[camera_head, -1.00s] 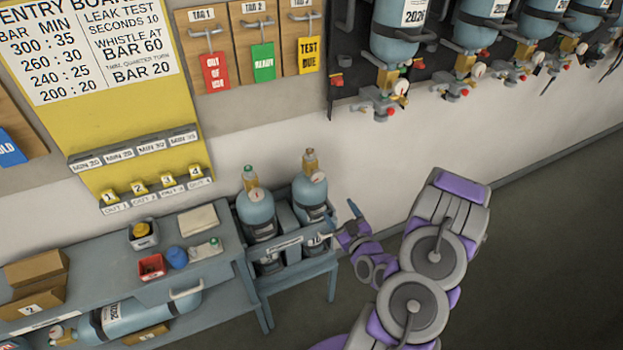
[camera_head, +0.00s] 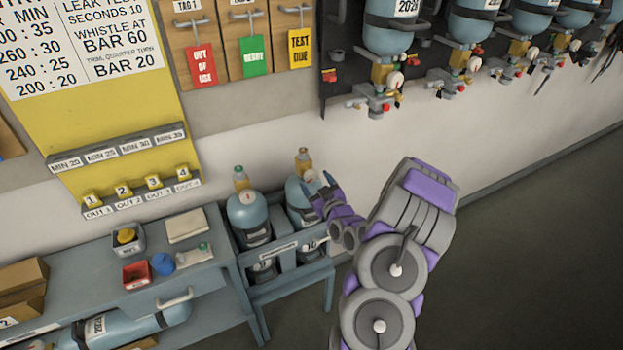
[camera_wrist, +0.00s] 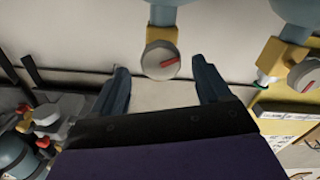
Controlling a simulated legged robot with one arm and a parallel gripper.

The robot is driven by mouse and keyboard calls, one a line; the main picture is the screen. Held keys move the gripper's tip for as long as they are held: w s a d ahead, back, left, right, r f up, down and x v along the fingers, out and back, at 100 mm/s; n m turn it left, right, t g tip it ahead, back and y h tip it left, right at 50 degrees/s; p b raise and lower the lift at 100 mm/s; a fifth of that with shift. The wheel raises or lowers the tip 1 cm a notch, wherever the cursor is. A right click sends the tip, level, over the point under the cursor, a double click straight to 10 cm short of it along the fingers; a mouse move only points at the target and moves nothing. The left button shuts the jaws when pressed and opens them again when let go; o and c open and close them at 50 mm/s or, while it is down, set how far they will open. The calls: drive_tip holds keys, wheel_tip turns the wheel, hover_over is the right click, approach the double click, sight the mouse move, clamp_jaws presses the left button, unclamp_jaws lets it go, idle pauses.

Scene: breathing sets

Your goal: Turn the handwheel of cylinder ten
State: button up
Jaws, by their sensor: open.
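Two blue cylinders stand upright in a grey rack (camera_head: 280,248). The right one (camera_head: 296,197) stands above a label that seems to read 10; its brass valve and knob (camera_head: 303,160) show at its top. The left one (camera_head: 248,222) has a valve with a green part (camera_head: 240,175). My gripper (camera_head: 319,190) is at the right cylinder's upper right side and covers part of it. In the wrist view my gripper (camera_wrist: 160,66) is open and empty, with a round gauge (camera_wrist: 160,60) on a brass valve (camera_wrist: 162,34) showing between its fingers. I cannot make out the handwheel there.
Wall-hung cylinders with valves (camera_head: 376,98) are above right. The floor (camera_head: 530,260) at right is clear.

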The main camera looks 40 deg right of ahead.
sight(312, 178)
drive_tip(key=shift+x, duration=1.9)
drive_tip(key=shift+a, duration=0.1)
drive_tip(key=shift+c, duration=0.3)
drive_tip(key=c, duration=0.9)
